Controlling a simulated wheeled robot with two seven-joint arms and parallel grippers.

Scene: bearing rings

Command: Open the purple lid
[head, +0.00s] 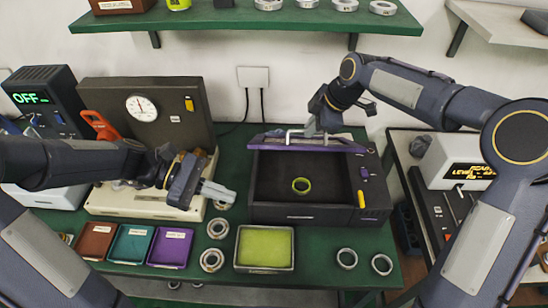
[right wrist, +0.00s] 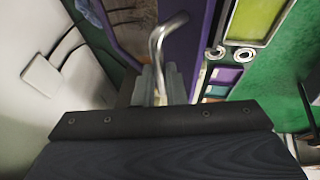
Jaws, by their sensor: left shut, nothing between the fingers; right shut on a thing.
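The purple lid (head: 345,147) is at the back edge of the black box (head: 290,213), raised and seen nearly edge-on. My right gripper (head: 311,133) is shut on the lid's metal handle (head: 291,137). In the right wrist view the bent handle (right wrist: 157,42) runs between my right fingers (right wrist: 158,86), with the purple lid (right wrist: 180,55) beside it. My left gripper (head: 222,193) is shut and empty, left of the box and apart from it.
A yellow-green tray (head: 264,269) stands in front of the box. Brown, teal and purple trays (head: 171,248) are at the front left. Several metal rings (head: 347,258) lie on the green table. A case with a dial (head: 148,115) stands behind my left arm.

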